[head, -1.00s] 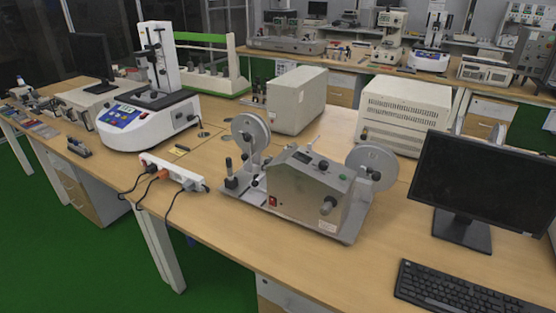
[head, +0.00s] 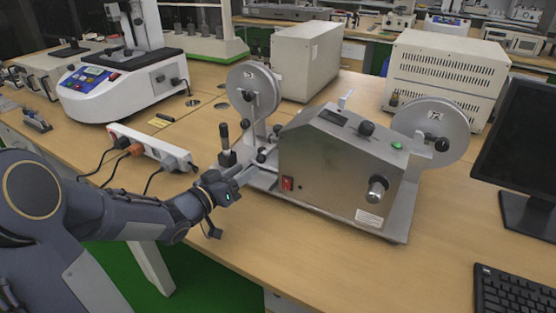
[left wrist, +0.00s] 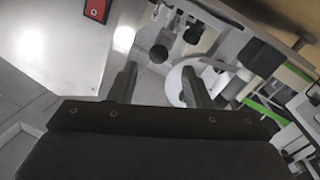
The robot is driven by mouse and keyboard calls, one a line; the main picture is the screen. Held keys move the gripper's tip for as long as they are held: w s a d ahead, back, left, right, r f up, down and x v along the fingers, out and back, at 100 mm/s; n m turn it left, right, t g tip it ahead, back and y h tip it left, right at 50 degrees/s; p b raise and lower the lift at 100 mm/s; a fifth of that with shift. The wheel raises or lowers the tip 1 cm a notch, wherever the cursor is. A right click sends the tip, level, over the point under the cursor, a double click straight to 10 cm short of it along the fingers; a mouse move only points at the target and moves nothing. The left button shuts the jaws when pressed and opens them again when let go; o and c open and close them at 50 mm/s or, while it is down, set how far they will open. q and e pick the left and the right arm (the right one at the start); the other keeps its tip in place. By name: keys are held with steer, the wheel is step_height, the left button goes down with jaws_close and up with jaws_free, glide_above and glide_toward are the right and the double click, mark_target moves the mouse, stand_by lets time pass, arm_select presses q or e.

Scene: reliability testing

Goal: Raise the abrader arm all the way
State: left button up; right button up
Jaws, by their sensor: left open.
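The abrader (head: 330,165) is a steel-cased machine with a reel on each side, standing on a grey base plate on the bench. At its left end are an upright black handle (head: 224,137) and small black ball knobs, one a low knob (head: 262,157). I cannot tell for sure which part is the abrader arm. My left gripper (head: 245,176) is by the base's left front, just below that knob. In the left wrist view my open, empty fingers (left wrist: 160,86) point at a black ball (left wrist: 158,54) just beyond the tips. My right gripper is out of view.
A white-and-blue tester (head: 125,90) stands further left. Behind are a grey box (head: 305,60) and a vented white cabinet (head: 445,75). A monitor (head: 520,150) and keyboard (head: 515,290) are at the right.

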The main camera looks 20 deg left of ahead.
mark_target(258, 160)
arm_select(q)
steer(key=x, duration=0.7)
steer(key=shift+w+d+r+b, duration=0.1)
steer(key=shift+w+d+b, duration=0.1)
steer(key=shift+w+b, duration=0.1)
steer(key=shift+s, duration=0.1)
jaws_close()
